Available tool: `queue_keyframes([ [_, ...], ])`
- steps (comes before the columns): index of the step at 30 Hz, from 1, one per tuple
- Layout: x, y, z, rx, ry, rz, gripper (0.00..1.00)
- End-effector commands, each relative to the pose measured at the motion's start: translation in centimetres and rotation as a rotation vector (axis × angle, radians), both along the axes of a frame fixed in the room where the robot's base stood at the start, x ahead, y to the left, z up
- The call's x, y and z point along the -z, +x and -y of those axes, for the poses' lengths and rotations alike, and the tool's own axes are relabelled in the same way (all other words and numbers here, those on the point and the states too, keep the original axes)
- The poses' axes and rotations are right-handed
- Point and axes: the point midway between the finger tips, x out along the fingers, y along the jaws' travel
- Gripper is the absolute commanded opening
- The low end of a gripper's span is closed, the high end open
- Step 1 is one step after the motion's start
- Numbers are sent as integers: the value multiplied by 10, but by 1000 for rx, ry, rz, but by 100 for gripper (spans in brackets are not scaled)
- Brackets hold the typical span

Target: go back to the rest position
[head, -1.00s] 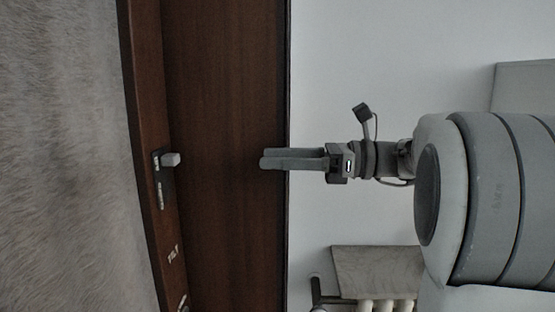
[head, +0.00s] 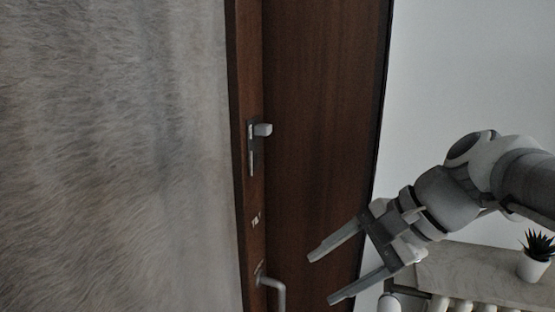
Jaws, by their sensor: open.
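My gripper (head: 322,279) is in the lower right of the head view. Its two fingers are apart with nothing between them and point down to the left. The fingertips overlap the dark brown door panel (head: 320,110) in the picture; I cannot tell how far they are from it. My arm comes in from the right edge.
The door's narrow edge carries a metal latch with a knob (head: 262,130) and, lower, a lever handle (head: 275,283). A grey textured surface (head: 110,150) fills the left. A light wooden top (head: 470,270) bears a potted plant (head: 535,262) at lower right, below a bare pale wall (head: 460,70).

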Motion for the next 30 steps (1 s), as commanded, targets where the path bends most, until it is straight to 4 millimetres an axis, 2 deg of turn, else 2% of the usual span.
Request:
queue_keyframes([
  [1, 11, -13, 2, -70, -98, 58, 65],
  [6, 45, -42, 23, -340, -453, 259, 65],
  [13, 64, -57, 51, -661, -822, 464, 65],
  [20, 67, -59, 60, -772, -942, 524, 65],
  [23, 67, -59, 60, -774, -943, 524, 50],
  [30, 67, -59, 60, -770, -940, 523, 50],
])
